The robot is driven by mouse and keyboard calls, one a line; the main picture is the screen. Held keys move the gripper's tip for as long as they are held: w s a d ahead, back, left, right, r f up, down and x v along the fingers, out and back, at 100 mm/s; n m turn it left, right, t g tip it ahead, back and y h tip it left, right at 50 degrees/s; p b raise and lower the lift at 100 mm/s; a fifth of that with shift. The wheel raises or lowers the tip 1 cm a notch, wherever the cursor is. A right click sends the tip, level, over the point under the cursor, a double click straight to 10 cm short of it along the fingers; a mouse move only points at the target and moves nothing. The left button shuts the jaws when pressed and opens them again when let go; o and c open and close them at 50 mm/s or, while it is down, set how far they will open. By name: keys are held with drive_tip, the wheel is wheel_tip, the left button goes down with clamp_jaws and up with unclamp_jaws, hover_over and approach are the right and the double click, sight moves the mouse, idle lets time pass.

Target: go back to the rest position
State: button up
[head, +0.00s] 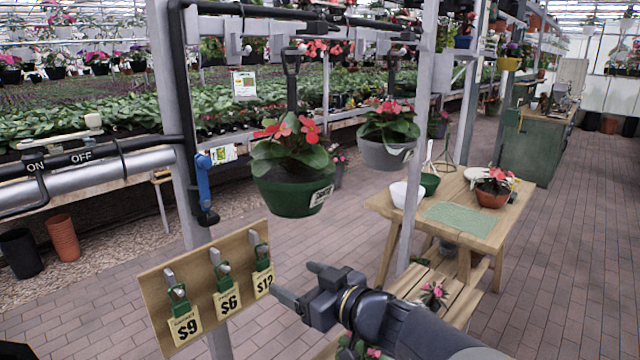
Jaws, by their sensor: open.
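My gripper (298,284) is at the lower middle of the head view, at the end of my dark arm. Its two fingers point left and stand apart, with nothing seen between them. It is just right of the wooden price board (205,275) and below the green hanging pot (290,195). I cannot tell whether it touches the board.
Green tags on the board hang from hooks. A grey hanging pot (387,153) is behind the green one. A grey post (420,150) stands before a wooden table (478,244) with bowls and a potted plant (493,187). Brick floor (575,260) is clear at right.

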sight(264, 264)
drive_tip(key=x, duration=1)
drive_tip(key=shift+w+a+b, duration=0.1)
drive_tip(key=shift+a+b, duration=0.3)
drive_tip(key=shift+a, duration=0.05)
drive_tip(key=shift+d, duration=0.1)
